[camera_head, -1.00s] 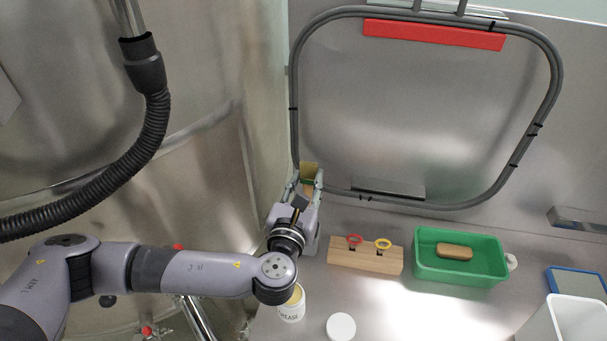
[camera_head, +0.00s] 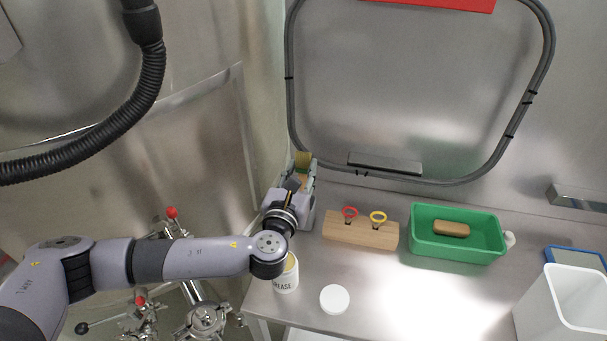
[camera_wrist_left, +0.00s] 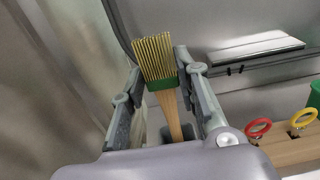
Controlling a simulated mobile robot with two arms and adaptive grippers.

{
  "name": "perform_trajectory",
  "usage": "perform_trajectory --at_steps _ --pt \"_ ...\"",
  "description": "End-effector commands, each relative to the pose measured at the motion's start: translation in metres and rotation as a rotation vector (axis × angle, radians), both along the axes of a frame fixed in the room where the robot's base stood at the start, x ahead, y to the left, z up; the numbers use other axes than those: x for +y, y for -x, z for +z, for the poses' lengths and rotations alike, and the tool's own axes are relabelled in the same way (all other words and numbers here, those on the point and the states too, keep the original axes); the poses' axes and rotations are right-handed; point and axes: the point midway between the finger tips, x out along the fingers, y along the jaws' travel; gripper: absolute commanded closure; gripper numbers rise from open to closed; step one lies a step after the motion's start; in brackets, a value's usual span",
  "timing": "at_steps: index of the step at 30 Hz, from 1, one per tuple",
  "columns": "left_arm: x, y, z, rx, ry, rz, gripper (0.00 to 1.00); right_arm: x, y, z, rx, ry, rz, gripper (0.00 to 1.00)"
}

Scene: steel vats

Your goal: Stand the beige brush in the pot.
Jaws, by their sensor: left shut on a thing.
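The brush (camera_wrist_left: 165,70) is upright in the left wrist view, with pale yellow bristles on top, a green band and a wooden handle. My left gripper (camera_wrist_left: 178,82) is shut on its handle. In the head view the bristle end of the brush (camera_head: 303,159) shows above my left gripper (camera_head: 301,178), at the back left of the bench. The lower end of the handle is hidden. A white pot (camera_head: 285,279) with grease lettering stands open at the bench's left front, partly hidden by my wrist. My right gripper is not in view.
A white lid (camera_head: 334,299) lies right of the pot. A wooden block (camera_head: 350,236) holds red-ringed and yellow-ringed tools. A green tray (camera_head: 427,251) holds a brown block (camera_head: 451,228). A white bin (camera_head: 553,310) stands front right. A hose (camera_head: 115,140) hangs at left.

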Motion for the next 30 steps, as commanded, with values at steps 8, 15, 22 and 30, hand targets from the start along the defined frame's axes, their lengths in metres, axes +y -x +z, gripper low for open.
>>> perform_trajectory --at_steps 8,15,22,30 --pt "0.0016 -0.0026 -0.0027 0.000 0.000 0.001 1.00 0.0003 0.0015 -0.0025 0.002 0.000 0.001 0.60" --pt "0.0014 -0.0023 -0.0027 0.000 0.000 0.000 0.61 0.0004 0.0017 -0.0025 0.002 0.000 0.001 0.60" --pt "0.0013 -0.0023 -0.0028 0.000 0.000 0.000 0.47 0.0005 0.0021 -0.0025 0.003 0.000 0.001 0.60" --pt "0.0013 -0.0022 -0.0020 0.000 0.000 0.000 0.47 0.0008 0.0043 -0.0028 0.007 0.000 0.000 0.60"
